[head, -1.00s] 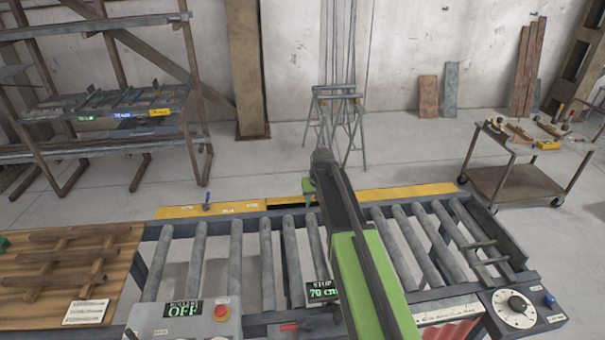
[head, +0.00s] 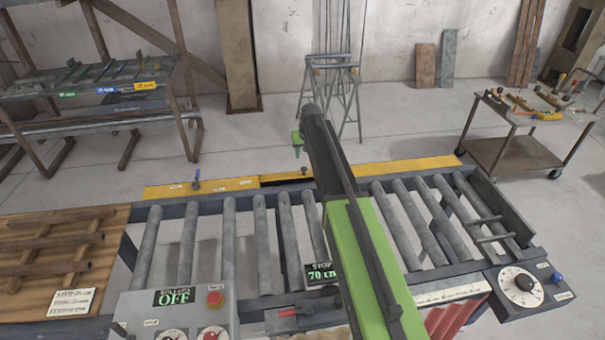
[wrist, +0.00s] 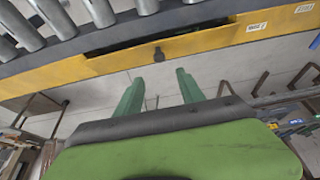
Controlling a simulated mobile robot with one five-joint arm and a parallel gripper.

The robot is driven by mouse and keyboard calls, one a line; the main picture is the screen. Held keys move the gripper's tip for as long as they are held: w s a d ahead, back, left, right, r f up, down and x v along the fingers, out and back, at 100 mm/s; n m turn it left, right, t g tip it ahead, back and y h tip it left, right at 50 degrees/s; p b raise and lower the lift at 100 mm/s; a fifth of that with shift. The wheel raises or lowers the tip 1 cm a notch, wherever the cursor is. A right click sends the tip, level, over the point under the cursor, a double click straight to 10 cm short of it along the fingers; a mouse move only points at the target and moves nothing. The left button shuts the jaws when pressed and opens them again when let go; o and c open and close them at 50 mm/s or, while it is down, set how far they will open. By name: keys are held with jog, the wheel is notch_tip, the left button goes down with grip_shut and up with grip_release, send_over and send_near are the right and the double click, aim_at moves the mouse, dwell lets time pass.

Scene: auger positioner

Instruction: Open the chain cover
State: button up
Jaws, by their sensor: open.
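The yellow chain cover (head: 360,173) runs along the far edge of the roller conveyor. A dark slot shows beside one yellow section, and a small dark knob (wrist: 159,54) stands at it in the wrist view. The yellow strip (wrist: 215,40) crosses the top of the wrist view. My gripper (head: 297,140) shows small and green above and beyond the cover in the head view. In the wrist view its two green fingers (wrist: 158,80) are apart and empty, one to each side below the knob, not visibly touching it.
Grey rollers (head: 190,245) fill the conveyor frame. A control box (head: 177,315) reading OFF and a dial panel (head: 522,287) stand at the near side. A blue-handled lever (head: 197,182) stands on the yellow strip at left. A tool cart (head: 510,150) stands back right. Floor behind the conveyor is open.

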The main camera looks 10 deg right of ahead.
aim_at(304, 168)
jog(key=b+x, duration=0.8)
jog(key=x, duration=0.2)
jog(key=shift+w+f, duration=0.15)
jog(key=shift+f, duration=0.2)
jog(key=shift+r, duration=0.1)
grip_shut()
dwell(0.6)
